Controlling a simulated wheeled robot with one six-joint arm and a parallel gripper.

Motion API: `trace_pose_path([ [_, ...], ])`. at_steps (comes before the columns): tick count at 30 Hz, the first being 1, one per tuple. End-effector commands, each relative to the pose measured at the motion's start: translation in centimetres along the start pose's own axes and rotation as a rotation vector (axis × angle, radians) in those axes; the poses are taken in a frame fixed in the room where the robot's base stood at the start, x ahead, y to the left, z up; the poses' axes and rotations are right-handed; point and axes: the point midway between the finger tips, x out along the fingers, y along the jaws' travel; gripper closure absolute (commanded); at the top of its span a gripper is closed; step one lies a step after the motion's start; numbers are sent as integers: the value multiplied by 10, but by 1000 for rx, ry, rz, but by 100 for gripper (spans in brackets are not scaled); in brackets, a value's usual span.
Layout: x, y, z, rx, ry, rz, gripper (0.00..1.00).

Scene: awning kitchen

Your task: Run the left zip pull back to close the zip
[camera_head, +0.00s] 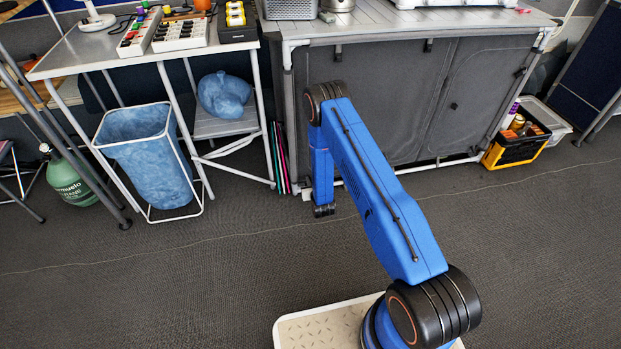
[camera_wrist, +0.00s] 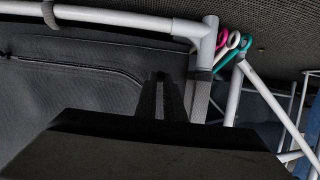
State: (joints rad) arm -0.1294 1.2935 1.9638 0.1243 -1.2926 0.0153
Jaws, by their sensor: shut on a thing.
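The grey fabric-fronted cabinet (camera_head: 390,100) stands under the pale counter. My arm hides part of its left side, and the left zip pull does not show in the head view. In the wrist view the cabinet's dark fabric front (camera_wrist: 60,75) fills the left, with a curved zip line (camera_wrist: 100,66) running toward my fingers. My gripper (camera_wrist: 160,92) is shut at the fabric near the corner of the white frame. The small piece between the fingers, which I take to be the left zip pull, is hidden by them.
A white tube frame (camera_wrist: 110,16) edges the cabinet front. Pink, white and green looped ends (camera_wrist: 234,40) lie close to its corner. A blue-lined bin (camera_head: 150,160) stands left, and a yellow-black crate (camera_head: 517,140) right. The carpet (camera_head: 520,240) in front is clear.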

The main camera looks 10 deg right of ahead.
Motion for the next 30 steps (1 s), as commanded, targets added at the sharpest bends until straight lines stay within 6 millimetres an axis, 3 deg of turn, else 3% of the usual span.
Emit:
trace_pose_path([
  [3,4,0,11,0,0,0,100],
  [12,5,0,14,0,-3,0,100],
  [13,5,0,14,0,-3,0,85],
  [15,5,0,14,0,-3,0,73],
  [25,3,0,13,0,-1,0,73],
  [30,-14,0,12,0,-1,0,73],
])
